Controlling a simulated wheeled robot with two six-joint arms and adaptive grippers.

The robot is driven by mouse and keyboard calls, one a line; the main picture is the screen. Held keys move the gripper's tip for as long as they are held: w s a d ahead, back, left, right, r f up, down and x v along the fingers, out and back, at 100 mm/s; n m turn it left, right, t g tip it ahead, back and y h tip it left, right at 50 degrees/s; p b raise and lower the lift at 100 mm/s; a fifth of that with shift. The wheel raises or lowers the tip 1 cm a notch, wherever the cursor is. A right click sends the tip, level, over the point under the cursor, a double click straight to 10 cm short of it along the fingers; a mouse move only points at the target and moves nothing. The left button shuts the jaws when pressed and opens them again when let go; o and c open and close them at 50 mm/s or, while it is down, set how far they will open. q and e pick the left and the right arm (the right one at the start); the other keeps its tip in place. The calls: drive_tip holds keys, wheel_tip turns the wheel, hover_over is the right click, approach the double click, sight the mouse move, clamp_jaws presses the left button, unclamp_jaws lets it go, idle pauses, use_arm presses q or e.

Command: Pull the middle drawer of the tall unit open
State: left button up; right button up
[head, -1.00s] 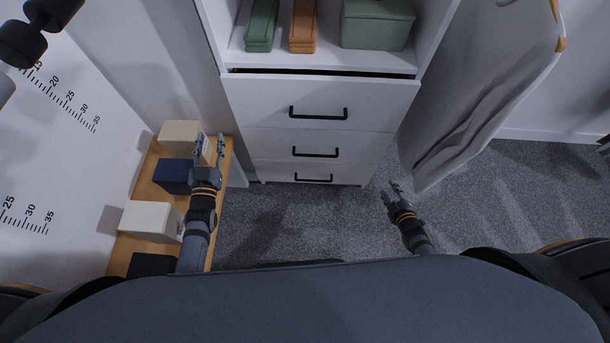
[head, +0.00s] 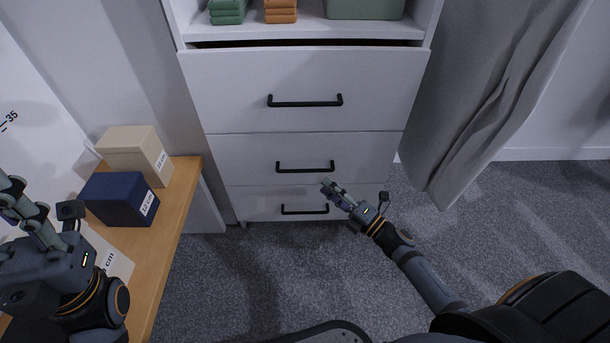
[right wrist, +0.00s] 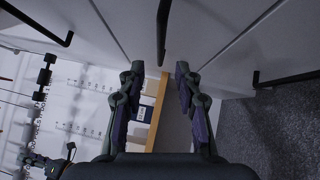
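The tall white unit has three stacked drawers with black bar handles. The middle drawer (head: 240,152) looks closed, and its handle (head: 305,167) is in full view. My right gripper (head: 332,190) is just below and right of that handle, apparently in front of the drawers. In the right wrist view its two fingers (right wrist: 158,78) are spread with nothing between them. A handle (right wrist: 162,32), apparently the middle drawer's, is ahead of the gap, apart from the fingers. My left gripper (head: 22,205) is at the far left above the wooden bench; its fingertips are unclear.
The top drawer (head: 225,90) has a dark gap above its front. The bottom drawer (head: 262,205) looks closed. A wooden bench (head: 178,215) with a beige box (head: 130,150) and blue box (head: 115,198) stands left. Grey cloth (head: 490,110) hangs right. Carpet (head: 440,215) is clear.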

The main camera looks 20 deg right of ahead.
sight(307, 171)
drive_tip(key=b+x, duration=0.1)
drive_tip(key=x, duration=0.8)
drive_tip(key=shift+w, duration=0.15)
drive_tip(key=shift+c, duration=0.4)
clamp_jaws()
